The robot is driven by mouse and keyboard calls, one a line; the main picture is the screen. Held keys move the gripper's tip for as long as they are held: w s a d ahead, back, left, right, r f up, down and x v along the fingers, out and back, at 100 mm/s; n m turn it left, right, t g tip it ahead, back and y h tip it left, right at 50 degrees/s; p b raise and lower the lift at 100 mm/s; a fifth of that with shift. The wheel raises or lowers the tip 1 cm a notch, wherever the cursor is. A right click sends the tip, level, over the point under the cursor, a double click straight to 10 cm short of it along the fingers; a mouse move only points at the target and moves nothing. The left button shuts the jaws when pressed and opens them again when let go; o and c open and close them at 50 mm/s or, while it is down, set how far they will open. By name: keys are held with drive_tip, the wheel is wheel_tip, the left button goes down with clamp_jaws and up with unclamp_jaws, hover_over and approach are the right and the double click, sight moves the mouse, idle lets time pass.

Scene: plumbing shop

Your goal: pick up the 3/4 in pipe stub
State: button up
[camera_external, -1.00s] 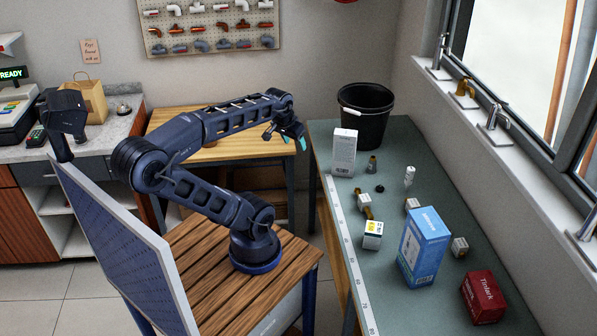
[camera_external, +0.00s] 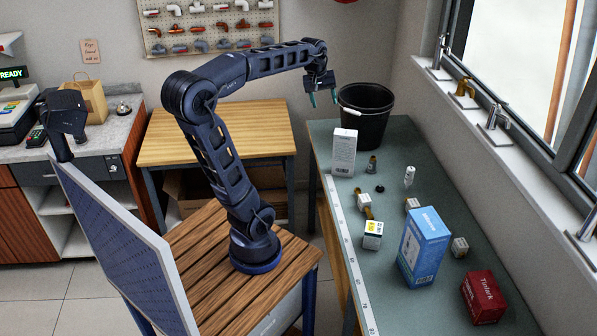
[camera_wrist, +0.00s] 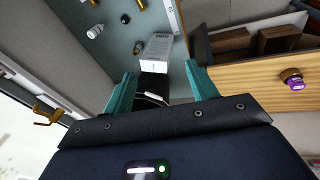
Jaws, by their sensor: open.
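My gripper (camera_external: 323,98) is open and empty, fingers pointing down, raised beside the black bucket at the far end of the green bench. In the wrist view the open gripper (camera_wrist: 159,70) has its teal fingers apart, with a white box and the bucket beyond. Several small fittings stand on the bench: a brass-and-grey piece (camera_external: 372,164), a white cylinder (camera_external: 409,176), a brass piece with a white tag-like block (camera_external: 364,202), and white-and-brass pieces (camera_external: 413,204) (camera_external: 460,246). Labels are too small to read, so I cannot tell which is the 3/4 in pipe stub.
A white box (camera_external: 343,155) and the black bucket (camera_external: 366,118) stand near my gripper. A blue box (camera_external: 423,246), a red box (camera_external: 484,297), a yellow-labelled box (camera_external: 373,236) and a black cap (camera_external: 380,189) sit on the bench (camera_external: 400,150). Windows line the right.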

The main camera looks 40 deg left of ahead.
drive_tip(key=w+d+n+g, duration=0.1)
drive_tip(key=w+n, duration=0.2)
drive_tip(key=w, duration=0.5)
drive_tip(key=w+d+n, duration=0.2)
drive_tip(key=w+n, duration=0.1)
drive_tip(key=w, duration=0.5)
drive_tip(key=n+g, duration=0.2)
drive_tip(key=n, duration=0.5)
hover_over(373, 163)
drive_tip(key=w+a, duration=0.1)
drive_tip(key=a, duration=0.2)
wheel_tip(373, 163, down, 32)
drive_tip(key=f, duration=0.6)
drive_tip(key=shift+d, duration=0.4)
drive_tip(key=shift+w+d+f, duration=0.1)
drive_tip(key=shift+d+f, duration=0.15)
drive_tip(key=shift+f, duration=0.65)
drive_tip(key=shift+w+d+f, duration=0.1)
drive_tip(key=shift+d+f, duration=0.15)
drive_tip(key=shift+f, duration=0.65)
drive_tip(key=shift+w+d+f, duration=0.1)
drive_tip(key=shift+d+f, duration=0.15)
drive_tip(key=shift+f, duration=0.65)
drive_tip(key=shift+c, duration=0.5)
clamp_jaws()
